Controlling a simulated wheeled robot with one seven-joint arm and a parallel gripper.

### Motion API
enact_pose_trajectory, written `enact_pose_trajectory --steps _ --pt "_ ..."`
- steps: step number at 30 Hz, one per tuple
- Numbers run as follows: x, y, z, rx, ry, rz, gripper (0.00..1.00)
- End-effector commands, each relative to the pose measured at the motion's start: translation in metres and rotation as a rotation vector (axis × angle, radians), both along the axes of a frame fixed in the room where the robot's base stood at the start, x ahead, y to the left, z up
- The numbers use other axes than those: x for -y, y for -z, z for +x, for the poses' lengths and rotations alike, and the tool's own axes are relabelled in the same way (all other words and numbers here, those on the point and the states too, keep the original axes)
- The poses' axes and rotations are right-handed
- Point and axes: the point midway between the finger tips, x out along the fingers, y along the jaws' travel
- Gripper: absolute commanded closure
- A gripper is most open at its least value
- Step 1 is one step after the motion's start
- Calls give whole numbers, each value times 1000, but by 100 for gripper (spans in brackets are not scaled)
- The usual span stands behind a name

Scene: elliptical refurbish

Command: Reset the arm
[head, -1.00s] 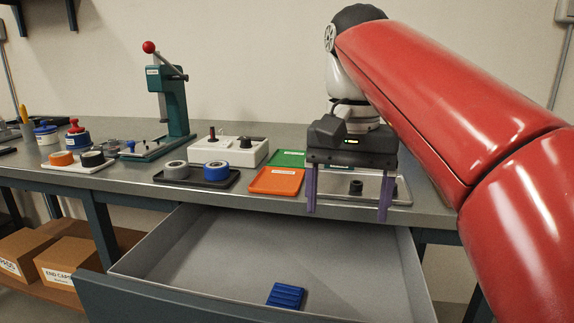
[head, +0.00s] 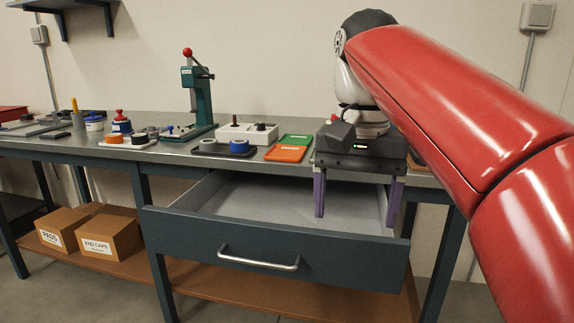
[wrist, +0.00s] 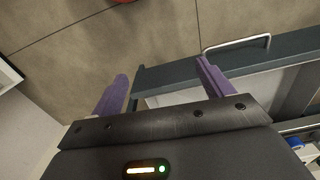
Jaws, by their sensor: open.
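My gripper (head: 358,205) hangs in front of the bench at the right in the head view, its two purple fingers spread apart and pointing down. It is open, with nothing between the fingers. My red arm reaches in from the right.
The workbench (head: 75,149) holds a green press (head: 198,95), a white block (head: 247,133), a dark tray with rolls (head: 222,150), an orange tray (head: 286,154) and a green tray (head: 296,139). Cardboard boxes (head: 108,236) stand on the lower shelf. The drawer juts out over clear floor.

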Motion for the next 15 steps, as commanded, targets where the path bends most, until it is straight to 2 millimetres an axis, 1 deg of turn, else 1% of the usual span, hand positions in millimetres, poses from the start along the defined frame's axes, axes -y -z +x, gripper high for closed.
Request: enact_pose_trajectory --steps 8,11,15 --pt "10 17 -7 47 -28 16 21" --pt "14 26 -11 69 -43 22 21" --pt "22 43 -18 112 -70 29 21"
